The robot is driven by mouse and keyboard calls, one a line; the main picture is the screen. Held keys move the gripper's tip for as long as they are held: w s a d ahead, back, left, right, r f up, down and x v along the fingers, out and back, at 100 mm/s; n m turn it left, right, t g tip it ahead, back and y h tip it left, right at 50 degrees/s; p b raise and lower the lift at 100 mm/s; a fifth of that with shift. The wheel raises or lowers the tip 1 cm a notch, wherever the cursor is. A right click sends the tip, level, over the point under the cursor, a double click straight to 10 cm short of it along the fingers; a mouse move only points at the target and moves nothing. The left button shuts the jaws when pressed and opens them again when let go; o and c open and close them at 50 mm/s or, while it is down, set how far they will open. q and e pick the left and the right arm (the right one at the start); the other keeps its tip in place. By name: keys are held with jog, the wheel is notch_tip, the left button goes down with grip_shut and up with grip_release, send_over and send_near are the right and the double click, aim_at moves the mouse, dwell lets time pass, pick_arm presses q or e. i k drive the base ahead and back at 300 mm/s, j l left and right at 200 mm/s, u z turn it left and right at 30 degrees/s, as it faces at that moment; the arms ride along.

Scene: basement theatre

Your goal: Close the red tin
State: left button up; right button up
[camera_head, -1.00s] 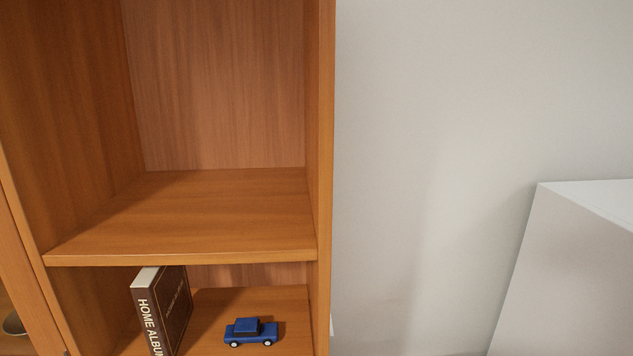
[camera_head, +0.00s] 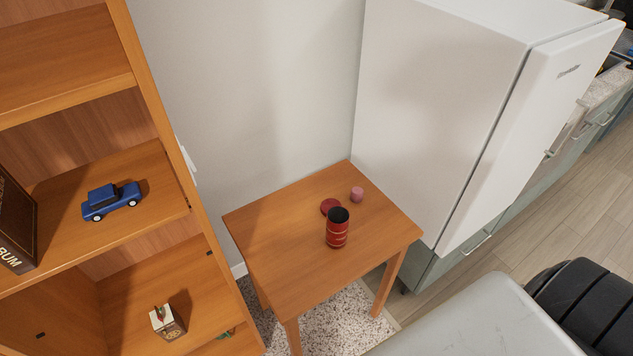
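The red tin (camera_head: 337,233) stands upright on a small wooden table (camera_head: 275,245). Its top is open and its inside looks dark. A round red lid (camera_head: 330,206) lies flat on the table just behind the tin, close to its rim in the picture; I cannot tell whether they touch. Neither of my grippers is in the head view.
A small pink cylinder (camera_head: 357,194) stands on the table behind the lid. A white fridge (camera_head: 440,100) is right behind the table. A wooden shelf (camera_head: 155,160) with a blue toy car (camera_head: 110,200) stands at left. The table's left part is bare.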

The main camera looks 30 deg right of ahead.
aim_at(338, 218)
jog(key=z, duration=1.05)
